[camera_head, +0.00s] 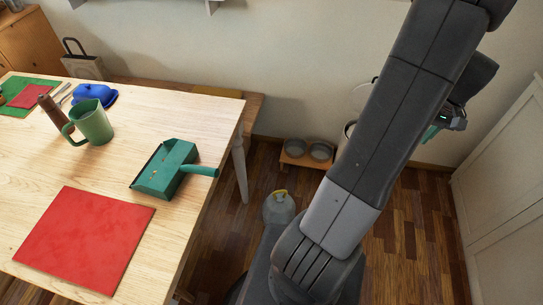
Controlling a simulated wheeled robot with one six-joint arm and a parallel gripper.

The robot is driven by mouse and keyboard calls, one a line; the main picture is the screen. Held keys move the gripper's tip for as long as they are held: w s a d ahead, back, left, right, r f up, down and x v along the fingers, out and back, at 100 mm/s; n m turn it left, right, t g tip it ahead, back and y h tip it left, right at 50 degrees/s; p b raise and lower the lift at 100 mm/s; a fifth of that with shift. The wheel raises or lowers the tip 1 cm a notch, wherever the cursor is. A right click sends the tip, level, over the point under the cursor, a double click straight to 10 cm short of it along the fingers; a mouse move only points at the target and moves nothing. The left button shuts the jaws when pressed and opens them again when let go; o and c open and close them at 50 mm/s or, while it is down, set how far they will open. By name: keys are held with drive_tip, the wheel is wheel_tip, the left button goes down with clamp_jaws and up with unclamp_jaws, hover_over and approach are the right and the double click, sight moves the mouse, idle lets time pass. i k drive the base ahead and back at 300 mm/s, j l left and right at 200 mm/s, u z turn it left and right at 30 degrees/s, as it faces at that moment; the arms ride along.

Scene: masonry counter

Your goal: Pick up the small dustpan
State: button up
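The small dustpan (166,170) is teal green. It lies on the wooden table near its right edge, with its open mouth toward the lower left. Its round handle (200,171) points right, toward the table's edge. My gripper (433,132) is at the upper right, mostly hidden behind my arm, and only a small teal part shows. It is far to the right of the dustpan, off the table and apart from it. I cannot see whether its fingers are open or shut.
The wooden table (110,165) fills the left side. It bears a red mat (85,238), a green mug (92,123), a brown bottle (50,110) and a blue object (92,94). A clear jug (279,208) and a low stand with bowls (306,152) are on the floor.

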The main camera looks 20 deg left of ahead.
sight(179, 155)
drive_tip(key=k+u, duration=0.1)
drive_tip(key=u, duration=2.45)
